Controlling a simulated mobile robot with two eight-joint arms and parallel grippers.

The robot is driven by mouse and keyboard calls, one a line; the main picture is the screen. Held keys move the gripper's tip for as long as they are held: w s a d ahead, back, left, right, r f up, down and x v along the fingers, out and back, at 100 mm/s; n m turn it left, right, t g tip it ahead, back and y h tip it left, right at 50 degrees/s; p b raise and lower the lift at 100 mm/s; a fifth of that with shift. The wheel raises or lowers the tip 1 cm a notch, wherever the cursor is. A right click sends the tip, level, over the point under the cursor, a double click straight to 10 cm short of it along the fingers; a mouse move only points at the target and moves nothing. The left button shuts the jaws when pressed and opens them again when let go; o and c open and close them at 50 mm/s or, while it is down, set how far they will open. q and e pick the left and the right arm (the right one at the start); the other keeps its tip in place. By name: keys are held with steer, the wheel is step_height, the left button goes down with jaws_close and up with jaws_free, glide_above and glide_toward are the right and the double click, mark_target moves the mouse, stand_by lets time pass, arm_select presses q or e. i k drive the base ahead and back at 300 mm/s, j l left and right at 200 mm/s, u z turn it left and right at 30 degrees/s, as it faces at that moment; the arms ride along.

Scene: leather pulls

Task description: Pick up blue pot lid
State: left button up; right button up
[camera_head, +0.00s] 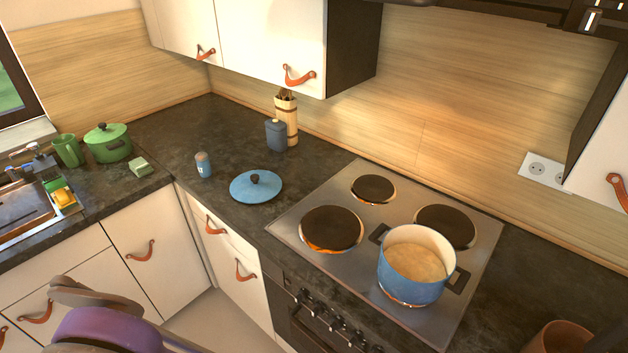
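The blue pot lid (256,187) is a round, shallow dome with a small dark knob in the middle. It lies flat, knob up, on the dark countertop (222,222), left of the stove. Nothing touches or covers it. A blue pot (416,265) with a cream inside stands uncovered on the front right hotplate, with pale contents in it. Neither gripper's fingers can be seen. A purple and grey-brown shape cut off at the lower left edge seems to be part of my own arm, clear of the lid.
A green pot (108,143) and green mug (67,151) stand farther left. Upper cabinets (270,42) overhang the back.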

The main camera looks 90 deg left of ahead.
mark_target(258, 186)
steer(key=u, duration=3.2)
steer(key=i+j+u, duration=0.3)
steer(key=i+j, duration=0.35)
steer(key=i+j+u, duration=0.1)
steer(key=i+j, duration=0.25)
steer(key=i, duration=0.25)
steer(key=i+j+u, duration=0.1)
steer(key=i+j, duration=0.25)
steer(key=i, duration=0.15)
